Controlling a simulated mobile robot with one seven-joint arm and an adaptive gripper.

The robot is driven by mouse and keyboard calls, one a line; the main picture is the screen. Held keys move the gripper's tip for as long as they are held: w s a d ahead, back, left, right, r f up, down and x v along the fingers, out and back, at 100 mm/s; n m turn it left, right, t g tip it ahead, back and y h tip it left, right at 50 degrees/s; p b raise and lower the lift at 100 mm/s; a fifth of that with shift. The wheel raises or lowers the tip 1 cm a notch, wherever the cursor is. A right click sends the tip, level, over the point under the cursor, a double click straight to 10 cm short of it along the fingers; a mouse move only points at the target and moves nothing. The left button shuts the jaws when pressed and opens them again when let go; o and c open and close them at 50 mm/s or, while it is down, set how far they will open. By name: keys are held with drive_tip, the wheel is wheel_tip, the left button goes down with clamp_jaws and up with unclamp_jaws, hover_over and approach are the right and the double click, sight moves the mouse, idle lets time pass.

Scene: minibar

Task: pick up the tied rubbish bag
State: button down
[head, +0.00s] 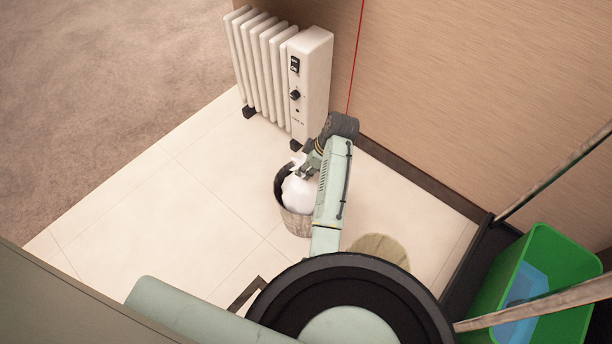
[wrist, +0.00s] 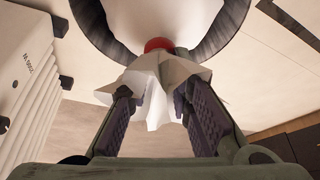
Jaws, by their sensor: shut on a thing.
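The tied rubbish bag (head: 298,193) is white and sits inside a round bin (head: 297,222) on the tiled floor. In the wrist view the bag (wrist: 160,22) bulges within the dark bin rim (wrist: 92,22). A red tie (wrist: 159,45) closes its neck, and its gathered white top (wrist: 155,85) spreads between my fingers. My gripper (wrist: 160,108) is shut on this gathered top. In the head view my gripper (head: 299,170) is over the bin's rim, partly hidden by my arm. The bin's right side is hidden behind my arm.
A white oil radiator (head: 315,75) stands just behind the bin, close to my wrist. A wood-panelled wall (head: 450,90) is behind and to the right. A green bucket (head: 545,255) with long handles beside it is at right. Tiles (head: 190,205) left of the bin are clear.

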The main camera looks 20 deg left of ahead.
wheel_tip(320, 180, up, 19)
drive_tip(key=p, duration=0.9)
drive_tip(key=shift+f, duration=0.1)
idle(0.4)
